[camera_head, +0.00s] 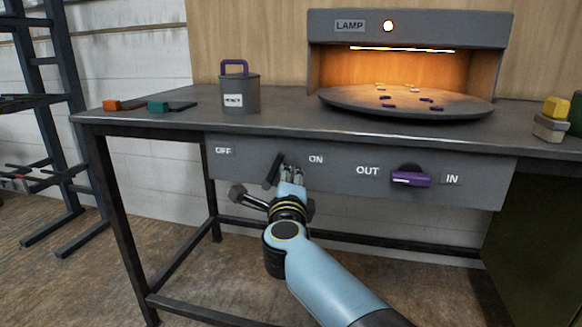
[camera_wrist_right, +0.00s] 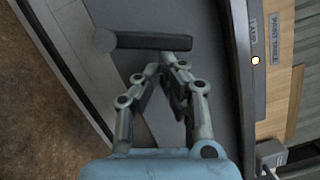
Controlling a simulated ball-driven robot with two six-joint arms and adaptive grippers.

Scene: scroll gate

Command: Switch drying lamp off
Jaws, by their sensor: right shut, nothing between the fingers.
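The lamp housing (camera_head: 410,28) at the back right has a LAMP label and a lit indicator (camera_head: 388,26). A bright strip (camera_head: 400,49) inside glows orange over a round grey turntable (camera_head: 345,101). On the table's front panel, a dark switch lever (camera_head: 273,170) stands between the OFF and ON labels, steep, its top leaning slightly right. My right gripper (camera_head: 291,172) is shut and empty, just right of the lever. In the wrist view the lever (camera_wrist_right: 150,42) lies across, just beyond the closed fingertips (camera_wrist_right: 168,62); whether they touch is unclear. My left gripper is not in view.
A purple knob (camera_head: 410,179) sits between OUT and IN on the same panel (camera_head: 340,188), right of my gripper. A grey can (camera_head: 239,95) with a purple handle and small coloured tools stand on the tabletop. Blocks (camera_head: 552,118) sit at the right end.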

